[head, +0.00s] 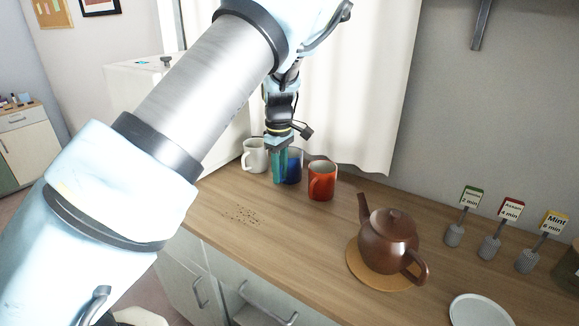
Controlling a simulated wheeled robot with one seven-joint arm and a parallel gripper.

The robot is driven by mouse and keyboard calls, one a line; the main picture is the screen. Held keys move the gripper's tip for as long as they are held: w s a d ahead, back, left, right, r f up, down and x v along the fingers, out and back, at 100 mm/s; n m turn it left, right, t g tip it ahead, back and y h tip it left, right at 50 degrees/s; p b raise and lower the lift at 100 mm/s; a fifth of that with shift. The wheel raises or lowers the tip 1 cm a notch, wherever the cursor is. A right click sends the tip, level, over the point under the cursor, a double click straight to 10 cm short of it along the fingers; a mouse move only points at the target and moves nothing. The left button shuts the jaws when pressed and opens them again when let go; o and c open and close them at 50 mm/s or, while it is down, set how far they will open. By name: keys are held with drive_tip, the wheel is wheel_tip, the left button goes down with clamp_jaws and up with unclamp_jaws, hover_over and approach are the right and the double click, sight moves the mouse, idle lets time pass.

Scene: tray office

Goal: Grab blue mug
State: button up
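The blue mug (294,167) stands on the wooden counter between a white mug (255,156) and a red mug (321,180). My gripper (280,168) points down right at the blue mug, with its teal fingers in front of the mug's left side. The fingers hide part of the mug, and its handle does not show. I cannot tell whether the fingers touch the mug or are closed on it.
A brown teapot (388,240) sits on a round wooden mat (358,268) to the right. Several tea infusers with labels stand along the wall. A pale plate (481,311) lies at the front right. Brown crumbs (242,214) lie on the otherwise bare counter left of centre.

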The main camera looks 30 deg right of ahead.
clamp_jaws()
idle(1.4)
